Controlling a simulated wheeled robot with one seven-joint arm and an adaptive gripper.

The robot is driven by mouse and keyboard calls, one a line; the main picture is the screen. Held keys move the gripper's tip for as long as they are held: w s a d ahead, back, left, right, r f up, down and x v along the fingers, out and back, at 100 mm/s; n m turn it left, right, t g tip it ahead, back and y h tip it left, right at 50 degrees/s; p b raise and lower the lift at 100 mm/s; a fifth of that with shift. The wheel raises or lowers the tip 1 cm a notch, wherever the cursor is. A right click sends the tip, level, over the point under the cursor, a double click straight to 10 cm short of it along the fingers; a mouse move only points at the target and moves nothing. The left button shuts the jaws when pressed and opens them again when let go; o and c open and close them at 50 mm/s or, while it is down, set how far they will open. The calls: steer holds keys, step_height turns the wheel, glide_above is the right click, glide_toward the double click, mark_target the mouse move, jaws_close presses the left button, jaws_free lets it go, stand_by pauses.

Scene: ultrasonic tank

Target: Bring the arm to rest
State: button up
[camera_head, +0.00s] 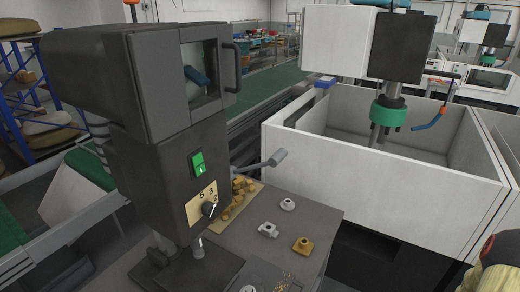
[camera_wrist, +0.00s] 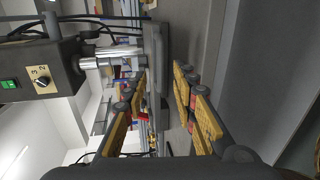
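My gripper (camera_wrist: 160,88) shows in the wrist view with its two yellow-padded black fingers spread apart. Nothing is held between them; only background shows in the gap. The wrist picture is turned on its side. A dark machine with a green switch and a numbered dial (camera_wrist: 40,77) is at its left. In the head view my gripper's fingers cannot be made out. A yellowish and dark shape at the bottom right corner is cut off by the picture edge, and I cannot tell what it is.
In the head view a tall dark machine (camera_head: 157,110) stands at left. A grey table (camera_head: 283,257) beside it carries several small metal and brass parts. A large white open tank (camera_head: 385,180) stands at right, with a spindle with a green collar (camera_head: 388,113) above it. Blue shelving (camera_head: 22,90) is far left.

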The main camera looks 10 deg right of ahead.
steer(key=s+a+f+n+g, duration=0.25)
steer(key=s+n+g, duration=0.25)
steer(key=s+n, duration=0.5)
step_height(320, 180, up, 7)
steer(key=s+n+g+h, duration=0.2)
steer(key=n+g+h, duration=0.3)
steer(key=n, duration=1.1)
step_height(320, 180, up, 11)
steer(key=w+d+n+t+h, duration=0.15)
steer(key=n+h, duration=0.45)
steer(key=n, duration=0.6)
steer(key=a+r+n+t+h, duration=0.1)
steer(key=a+r+n+t, duration=0.3)
steer(key=a+r, duration=0.4)
step_height(320, 180, up, 5)
steer(key=shift+w+r+n, duration=0.1)
steer(key=shift+w+n, duration=0.1)
steer(key=shift+n, duration=0.4)
steer(key=shift+t, duration=0.25)
